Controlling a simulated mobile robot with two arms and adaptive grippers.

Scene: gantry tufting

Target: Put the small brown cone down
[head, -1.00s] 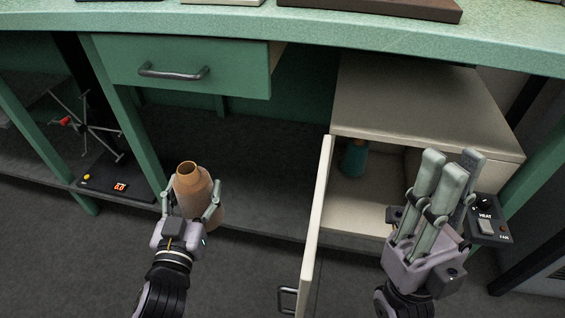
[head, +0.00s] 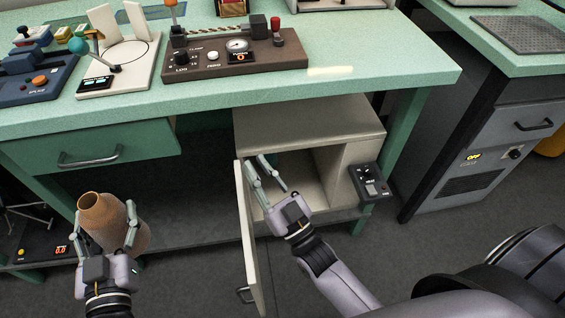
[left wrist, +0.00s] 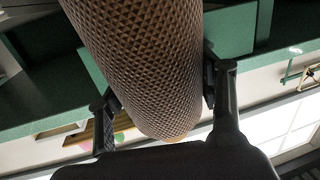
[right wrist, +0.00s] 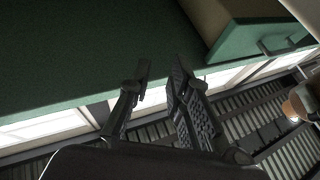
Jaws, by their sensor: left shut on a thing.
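My right gripper (head: 268,172) is open and empty at the opening of the beige cabinet (head: 310,122). The right wrist view also shows a gap between its fingers (right wrist: 160,75).
The cabinet's door (head: 250,245) stands open between my two grippers. A heat control box (head: 370,182) is on the cabinet's right side. A closed green drawer (head: 120,150) is above the cone. A brown control panel (head: 225,62) and other devices stand on the green bench top (head: 375,70).

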